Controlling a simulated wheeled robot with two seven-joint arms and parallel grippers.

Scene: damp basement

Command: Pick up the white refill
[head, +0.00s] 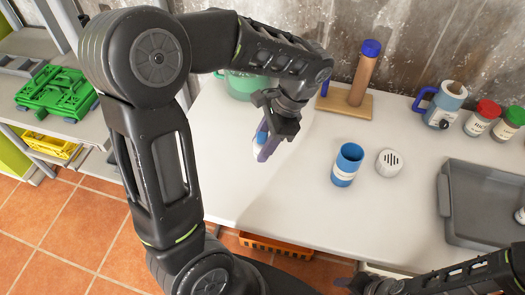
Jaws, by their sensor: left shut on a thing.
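My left gripper (265,148) is above the left part of the white table, pointing down, with its purplish fingers shut on a small white and blue thing (260,138). Most of that thing is hidden by the fingers; it may be the white refill, but I cannot tell for sure. A round white piece with dark slots (390,162) lies on the table to the right. A blue open cylinder with a pale label band (347,164) stands upright beside it. My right gripper (352,284) shows only partly at the bottom edge, and its opening is unclear.
A wooden stand with a blue-topped post (364,75), a blue-handled mug (444,102) and red- and green-lidded jars (482,117) stand at the back. A grey tray (452,222) lies at right. A green container (248,86) is behind my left arm. The table's middle front is clear.

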